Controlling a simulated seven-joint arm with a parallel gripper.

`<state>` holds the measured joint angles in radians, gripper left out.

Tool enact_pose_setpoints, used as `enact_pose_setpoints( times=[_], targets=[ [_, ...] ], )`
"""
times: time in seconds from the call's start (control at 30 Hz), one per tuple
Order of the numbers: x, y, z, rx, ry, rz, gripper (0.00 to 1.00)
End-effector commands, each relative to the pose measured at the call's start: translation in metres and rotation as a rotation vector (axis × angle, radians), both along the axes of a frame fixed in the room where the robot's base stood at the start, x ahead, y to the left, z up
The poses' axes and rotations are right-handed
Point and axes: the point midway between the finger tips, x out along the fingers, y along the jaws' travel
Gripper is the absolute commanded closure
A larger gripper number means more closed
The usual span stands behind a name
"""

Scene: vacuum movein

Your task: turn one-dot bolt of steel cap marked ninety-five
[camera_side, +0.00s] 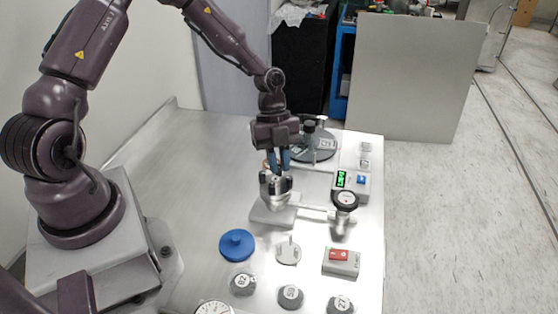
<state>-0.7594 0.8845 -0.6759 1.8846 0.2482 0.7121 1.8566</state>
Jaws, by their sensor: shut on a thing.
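My gripper (277,164), with two blue fingers, points straight down over a steel vessel (274,200) near the middle of the table. Its fingers are shut at the vessel's top, on what looks like a bolt there; the held part is mostly hidden between them. Several dark upright pieces stand around the vessel's rim. The steel cap's face is hidden under the gripper. I cannot read a ninety-five or see any dot marks.
A gauge (345,199) and a green display box (350,183) stand right of the vessel. In front are a blue knobbed lid (237,245), a steel disc (288,251), a red switch (341,257) and numbered dark caps (290,296). A dark round plate (325,153) lies behind.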

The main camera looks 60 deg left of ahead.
Motion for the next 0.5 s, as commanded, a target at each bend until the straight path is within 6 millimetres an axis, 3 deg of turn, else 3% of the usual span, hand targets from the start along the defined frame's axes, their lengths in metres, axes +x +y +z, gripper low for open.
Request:
enact_pose_setpoints(
  times=[0.23, 0.27, 0.3, 0.5],
  targets=[
    [0.0001, -0.0009, 0.0007, -0.002, 0.001, 0.006, 1.00],
    [0.0001, -0.0009, 0.0007, -0.002, 0.001, 0.006, 0.80],
    [0.0002, -0.0009, 0.0007, -0.002, 0.001, 0.005, 0.74],
    [0.0001, -0.0006, 0.0005, -0.001, 0.000, 0.004, 0.74]
  ],
)
